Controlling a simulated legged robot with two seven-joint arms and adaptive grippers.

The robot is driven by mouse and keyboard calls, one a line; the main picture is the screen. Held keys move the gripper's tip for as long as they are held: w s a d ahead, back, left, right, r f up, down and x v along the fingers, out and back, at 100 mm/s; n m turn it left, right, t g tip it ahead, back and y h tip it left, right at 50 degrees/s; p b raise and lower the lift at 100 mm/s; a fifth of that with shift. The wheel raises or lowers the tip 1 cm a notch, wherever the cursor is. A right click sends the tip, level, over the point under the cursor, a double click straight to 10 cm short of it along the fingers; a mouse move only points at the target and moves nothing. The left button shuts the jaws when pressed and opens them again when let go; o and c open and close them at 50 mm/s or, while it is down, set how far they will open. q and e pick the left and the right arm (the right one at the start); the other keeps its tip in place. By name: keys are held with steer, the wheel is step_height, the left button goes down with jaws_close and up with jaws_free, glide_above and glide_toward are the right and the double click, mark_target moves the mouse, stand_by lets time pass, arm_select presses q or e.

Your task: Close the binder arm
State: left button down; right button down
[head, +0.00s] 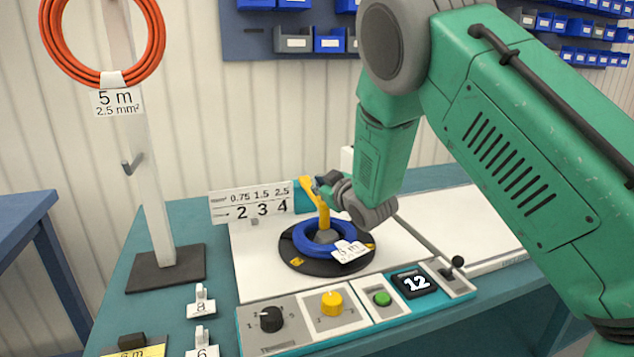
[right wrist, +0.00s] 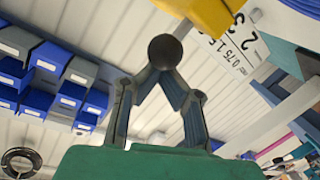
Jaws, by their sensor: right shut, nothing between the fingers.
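The yellow binder arm (head: 318,205) stands raised, leaning a little left, over a blue cable coil (head: 313,252) on a black round plate (head: 292,258). My right gripper (head: 322,185) is at the arm's upper end, on its right side; I cannot tell if they touch. In the right wrist view my right gripper (right wrist: 165,72) has its fingers together with nothing between them. A dark ball (right wrist: 165,50) shows right at the fingertips, and a yellow part (right wrist: 205,12), apparently the binder arm, is at the top. My left gripper is out of view.
A number sign (head: 252,202) stands behind the coil. A post (head: 140,150) with an orange coil (head: 105,75) stands left.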

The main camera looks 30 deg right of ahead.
steer(key=shift+s+a+f, duration=0.1)
steer(key=shift+a+f, duration=0.1)
steer(key=shift+a, duration=0.05)
step_height(320, 180, up, 4)
steer(key=w+p, duration=0.2)
steer(key=p, duration=0.1)
steer(key=s+a, duration=0.1)
steer(key=s, duration=0.9)
steer(key=shift+a+b, duration=0.3)
steer(key=shift+b, duration=0.15)
